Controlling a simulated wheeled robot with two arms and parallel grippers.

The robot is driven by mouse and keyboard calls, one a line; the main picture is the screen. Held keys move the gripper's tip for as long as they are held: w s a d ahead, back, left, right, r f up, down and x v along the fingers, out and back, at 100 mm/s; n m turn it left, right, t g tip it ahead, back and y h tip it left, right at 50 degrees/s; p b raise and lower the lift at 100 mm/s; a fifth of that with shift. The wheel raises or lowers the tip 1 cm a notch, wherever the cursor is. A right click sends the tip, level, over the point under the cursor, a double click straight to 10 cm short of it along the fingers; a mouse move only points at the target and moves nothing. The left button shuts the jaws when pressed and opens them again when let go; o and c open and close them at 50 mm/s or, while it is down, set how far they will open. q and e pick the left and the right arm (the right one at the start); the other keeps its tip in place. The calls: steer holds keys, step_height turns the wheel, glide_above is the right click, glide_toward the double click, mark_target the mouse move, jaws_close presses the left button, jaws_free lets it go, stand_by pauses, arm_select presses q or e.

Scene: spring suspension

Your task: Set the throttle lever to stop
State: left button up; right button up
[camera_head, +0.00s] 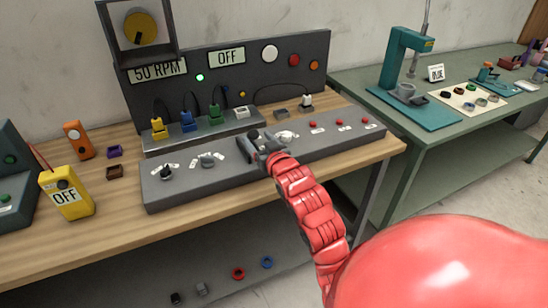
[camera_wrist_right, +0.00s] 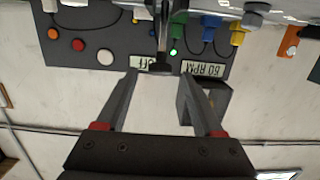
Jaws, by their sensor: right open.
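My right gripper (camera_head: 258,143) is over the middle of the grey control panel (camera_head: 225,153), at the end of my red arm. In the right wrist view, which is upside down, the gripper's two fingers (camera_wrist_right: 160,100) are apart with nothing clamped. A dark lever with a black knob end (camera_wrist_right: 161,66) stands between the fingertips in that view; I cannot tell whether they touch it. It looks like the throttle lever, but its label is not readable. In the head view the gripper hides it. My left gripper is not in view.
The panel also bears a black knob (camera_head: 167,171), a grey knob (camera_head: 207,160) and several red buttons (camera_head: 340,122). Behind stands a dark board (camera_head: 250,65) with an RPM display (camera_head: 158,72) and an OFF display (camera_head: 227,56). A yellow meter (camera_head: 66,194) stands left.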

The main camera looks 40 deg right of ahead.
steer(key=p+v, duration=1.4)
steer(key=v, duration=0.2)
steer(key=shift+w, duration=0.2)
